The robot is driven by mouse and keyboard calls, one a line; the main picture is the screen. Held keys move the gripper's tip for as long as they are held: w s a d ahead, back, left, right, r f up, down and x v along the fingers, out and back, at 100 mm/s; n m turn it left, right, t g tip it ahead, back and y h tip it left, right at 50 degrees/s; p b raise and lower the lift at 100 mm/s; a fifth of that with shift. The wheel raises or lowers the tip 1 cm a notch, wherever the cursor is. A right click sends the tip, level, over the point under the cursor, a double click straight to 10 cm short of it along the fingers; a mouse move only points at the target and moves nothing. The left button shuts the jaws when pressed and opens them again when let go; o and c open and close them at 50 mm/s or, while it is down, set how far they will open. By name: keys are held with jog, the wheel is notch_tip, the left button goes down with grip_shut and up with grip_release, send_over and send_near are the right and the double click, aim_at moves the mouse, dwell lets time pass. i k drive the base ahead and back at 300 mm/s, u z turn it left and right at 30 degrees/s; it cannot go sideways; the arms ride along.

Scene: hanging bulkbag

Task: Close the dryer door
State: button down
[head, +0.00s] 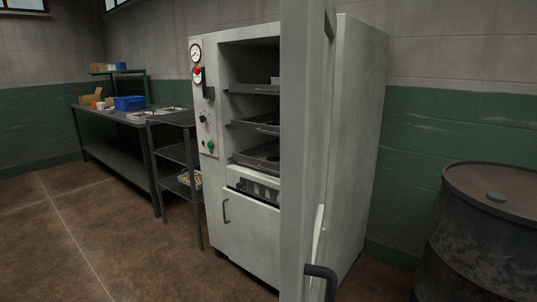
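The dryer (255,215) is a tall pale grey cabinet in the middle of the head view. Its door (303,150) stands open, swung out toward me and seen nearly edge-on, at the right side of the opening. A dark handle (321,272) sticks out low on the door, at the bottom edge of the picture. Inside the open chamber are several shelves with trays (262,126). The door hides the right part of the chamber. My gripper is not in view.
A dark metal drum (490,235) stands at the right. A small shelf rack (180,155) and a long workbench (115,117) with a blue bin (130,103) stand along the left. The brown floor (110,240) is clear at the front left.

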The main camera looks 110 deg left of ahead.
aim_at(308, 28)
jog(key=u, duration=3.7)
jog(key=i, duration=1)
jog(key=k, duration=1.15)
jog(key=u, duration=0.3)
